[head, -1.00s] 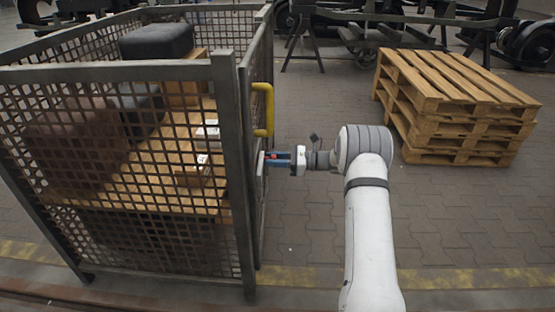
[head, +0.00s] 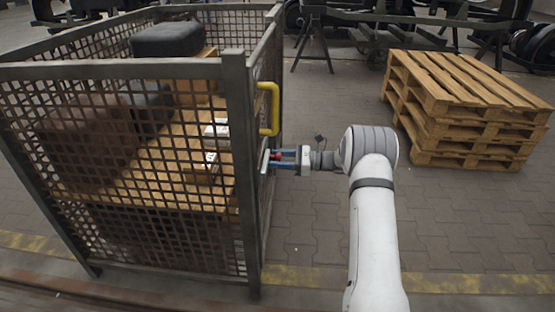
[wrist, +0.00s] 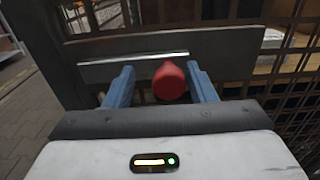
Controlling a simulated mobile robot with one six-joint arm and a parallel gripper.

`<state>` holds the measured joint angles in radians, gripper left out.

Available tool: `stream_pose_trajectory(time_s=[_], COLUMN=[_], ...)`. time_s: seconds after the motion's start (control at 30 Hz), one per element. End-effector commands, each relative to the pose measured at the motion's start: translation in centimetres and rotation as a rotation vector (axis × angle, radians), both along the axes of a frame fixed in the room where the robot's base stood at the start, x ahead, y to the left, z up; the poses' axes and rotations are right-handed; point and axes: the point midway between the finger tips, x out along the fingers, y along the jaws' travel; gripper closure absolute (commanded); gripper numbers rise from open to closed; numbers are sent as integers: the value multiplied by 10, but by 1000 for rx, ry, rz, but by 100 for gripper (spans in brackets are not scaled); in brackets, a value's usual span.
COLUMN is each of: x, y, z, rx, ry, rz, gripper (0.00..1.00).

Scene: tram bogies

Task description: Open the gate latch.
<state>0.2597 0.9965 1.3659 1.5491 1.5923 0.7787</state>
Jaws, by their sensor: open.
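The gate latch shows in the wrist view as a metal bar (wrist: 130,68) on a flat grey plate, with a red knob (wrist: 170,82) standing out from it. My gripper (wrist: 162,82) is open, its two blue fingers on either side of the red knob. The right finger is close to the knob; a wider gap shows on the left. I cannot tell whether either finger touches it. In the head view my gripper (head: 278,157) is at the side of the mesh cage (head: 238,150), below a yellow handle (head: 269,108). The red knob also shows there between the fingers.
The cage holds boxes and a dark padded block (head: 167,39). A stack of wooden pallets (head: 465,105) stands at the right. Paved floor (head: 315,105) between cage and pallets is clear. Bogie parts and stands are at the back.

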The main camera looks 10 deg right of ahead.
Motion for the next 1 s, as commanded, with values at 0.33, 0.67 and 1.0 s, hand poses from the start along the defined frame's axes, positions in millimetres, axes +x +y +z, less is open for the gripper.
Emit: stream_pose_trajectory(time_s=[0.33, 0.67, 1.0], x=[-8, -16, -17], y=[-42, -76, -75], z=[2, 0, 2], rx=[-1, 1, -7], ry=[1, 0, -3], rz=[-3, 0, 3], gripper=[49, 49, 49])
